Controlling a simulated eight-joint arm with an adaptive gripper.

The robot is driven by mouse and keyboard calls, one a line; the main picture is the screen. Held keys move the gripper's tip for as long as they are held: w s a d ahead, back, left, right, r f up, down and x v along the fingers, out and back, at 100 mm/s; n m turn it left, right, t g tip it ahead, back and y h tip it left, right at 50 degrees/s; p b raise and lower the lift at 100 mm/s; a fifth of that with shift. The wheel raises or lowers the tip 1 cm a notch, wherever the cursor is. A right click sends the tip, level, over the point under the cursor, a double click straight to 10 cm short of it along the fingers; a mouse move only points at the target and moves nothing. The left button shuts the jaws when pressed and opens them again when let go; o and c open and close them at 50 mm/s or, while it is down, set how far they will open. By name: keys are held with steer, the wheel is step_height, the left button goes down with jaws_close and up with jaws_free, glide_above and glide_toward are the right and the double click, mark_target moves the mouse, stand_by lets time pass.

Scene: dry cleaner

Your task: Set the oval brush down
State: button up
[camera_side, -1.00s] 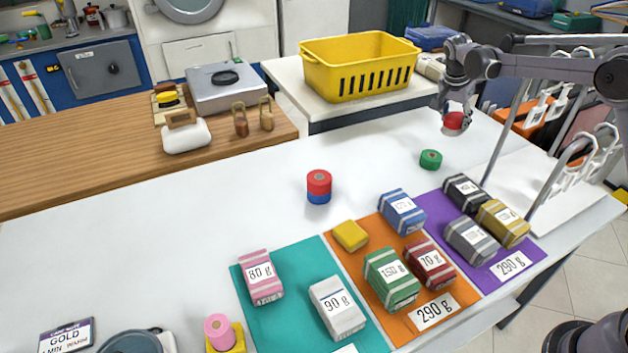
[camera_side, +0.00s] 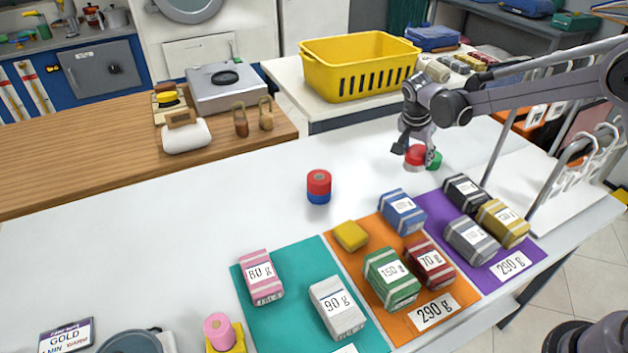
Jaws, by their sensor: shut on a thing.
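My gripper (camera_side: 414,155) is near the back right of the white table (camera_side: 230,225), pointing down. It is shut on a small rounded red thing with a pale underside (camera_side: 415,157). Its shape fits the oval brush, but it is too small and partly covered by the fingers to be certain. It is just left of a green spool (camera_side: 434,160) and partly overlaps it in this view. I cannot tell whether it touches the spool or the table.
A red spool (camera_side: 319,178) sits on a blue one, left of my gripper. Coloured mats with labelled bundles (camera_side: 391,279) fill the front right. A yellow basket (camera_side: 360,66) stands behind. A metal rack (camera_side: 575,165) is at right. The table's middle left is clear.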

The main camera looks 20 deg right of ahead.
steer(key=w+a+f, duration=0.2)
steer(key=a, duration=0.1)
steer(key=shift+w+a+f, duration=0.1)
steer(key=shift+f, duration=2.1)
steer(key=shift+f, duration=0.1)
steer(key=o, duration=1.2)
